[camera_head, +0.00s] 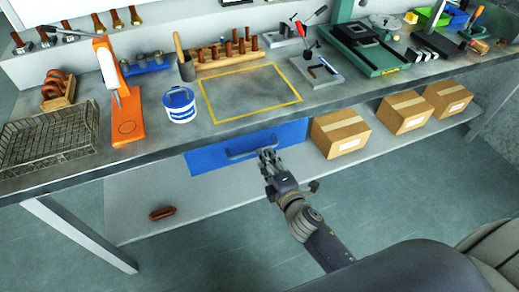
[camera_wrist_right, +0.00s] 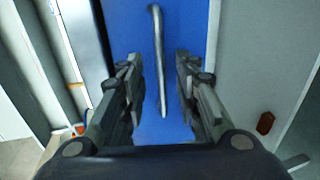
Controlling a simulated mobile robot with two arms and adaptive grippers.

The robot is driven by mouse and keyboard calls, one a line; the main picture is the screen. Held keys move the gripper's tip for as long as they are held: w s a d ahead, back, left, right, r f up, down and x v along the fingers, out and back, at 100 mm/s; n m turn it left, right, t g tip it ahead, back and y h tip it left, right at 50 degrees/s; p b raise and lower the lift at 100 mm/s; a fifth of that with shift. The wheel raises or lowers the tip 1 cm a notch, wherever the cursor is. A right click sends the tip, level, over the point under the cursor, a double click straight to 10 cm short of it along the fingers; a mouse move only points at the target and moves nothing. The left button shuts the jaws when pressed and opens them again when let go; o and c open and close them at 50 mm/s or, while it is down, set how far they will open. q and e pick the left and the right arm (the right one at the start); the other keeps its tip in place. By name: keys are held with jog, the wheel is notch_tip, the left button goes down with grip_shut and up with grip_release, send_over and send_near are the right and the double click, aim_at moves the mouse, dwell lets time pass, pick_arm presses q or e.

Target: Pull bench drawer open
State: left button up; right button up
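The blue bench drawer (camera_head: 205,158) hangs under the worktop near the middle of the bench. Its front looks flush with the bench edge. A grey bar handle (camera_head: 240,154) runs across its front. My right gripper (camera_head: 267,155) is at the right part of the handle. In the right wrist view, the handle (camera_wrist_right: 159,60) runs between the two open fingers of the right gripper (camera_wrist_right: 158,75), with a gap on each side. The blue drawer front (camera_wrist_right: 185,25) fills the background there. My left gripper does not show in either view.
The worktop (camera_head: 150,150) holds a wire basket (camera_head: 50,135), an orange stand (camera_head: 128,125), a white-blue bucket (camera_head: 180,105) and a yellow-outlined area (camera_head: 250,95). Cardboard boxes (camera_head: 340,132) sit on the lower shelf (camera_head: 200,195) right of the drawer. A brown object (camera_head: 162,213) lies there too.

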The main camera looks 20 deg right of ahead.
aim_at(260, 149)
jog(key=x, duration=0.6)
jog(key=shift+w+a, duration=0.1)
jog(key=shift+w, duration=0.05)
grip_shut()
